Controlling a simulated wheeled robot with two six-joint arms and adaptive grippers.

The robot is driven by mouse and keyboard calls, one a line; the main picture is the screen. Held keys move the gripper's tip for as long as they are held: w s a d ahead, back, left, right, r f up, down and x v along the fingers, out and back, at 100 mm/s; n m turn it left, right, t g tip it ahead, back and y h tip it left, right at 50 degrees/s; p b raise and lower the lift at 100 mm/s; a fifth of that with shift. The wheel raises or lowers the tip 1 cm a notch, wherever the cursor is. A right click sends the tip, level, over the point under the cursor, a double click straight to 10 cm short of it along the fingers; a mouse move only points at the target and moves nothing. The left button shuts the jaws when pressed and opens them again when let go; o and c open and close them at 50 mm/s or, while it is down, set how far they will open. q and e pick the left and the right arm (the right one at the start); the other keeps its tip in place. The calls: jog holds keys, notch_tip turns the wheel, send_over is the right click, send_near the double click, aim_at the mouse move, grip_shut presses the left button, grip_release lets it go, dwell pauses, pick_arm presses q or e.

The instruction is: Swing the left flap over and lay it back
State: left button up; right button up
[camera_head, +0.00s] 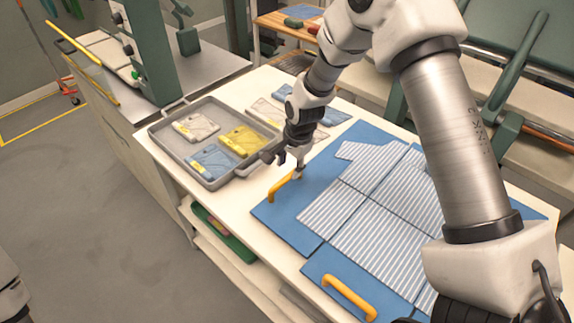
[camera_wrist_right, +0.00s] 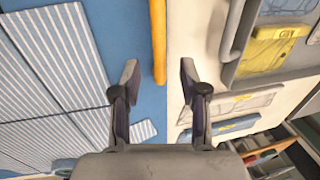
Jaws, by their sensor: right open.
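The blue folding board (camera_head: 294,230) lies flat on the white table with a striped garment (camera_head: 375,215) spread over it. Its left flap has a yellow handle (camera_head: 280,189) at the outer edge. A second yellow handle (camera_head: 349,298) is on the near flap. My right gripper (camera_head: 298,173) is open, just beside the far end of the left flap's handle. In the right wrist view, the handle (camera_wrist_right: 158,40) lies in line with the gap between my open fingers (camera_wrist_right: 159,76), and nothing is gripped. My left gripper is out of view.
A grey tray (camera_head: 160,140) with several folded garments stands left of the board. More packed garments (camera_head: 275,111) lie behind it. A green machine (camera_head: 150,50) stands at the back left. A green bin (camera_head: 225,238) sits on the lower shelf.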

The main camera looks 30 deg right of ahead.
aim_at(289, 175)
jog(key=f, duration=0.3)
jog(key=w+f, duration=0.1)
jog(key=shift+d+f, duration=0.3)
jog(key=shift+w+f, duration=0.15)
jog(key=shift+f, duration=0.2)
jog(key=shift+a+r, duration=0.15)
jog(key=shift+r, duration=0.05)
jog(key=shift+s+r, duration=0.1)
jog(key=shift+s, duration=0.15)
jog(key=c, duration=0.5)
jog(key=shift+a, duration=0.1)
grip_shut()
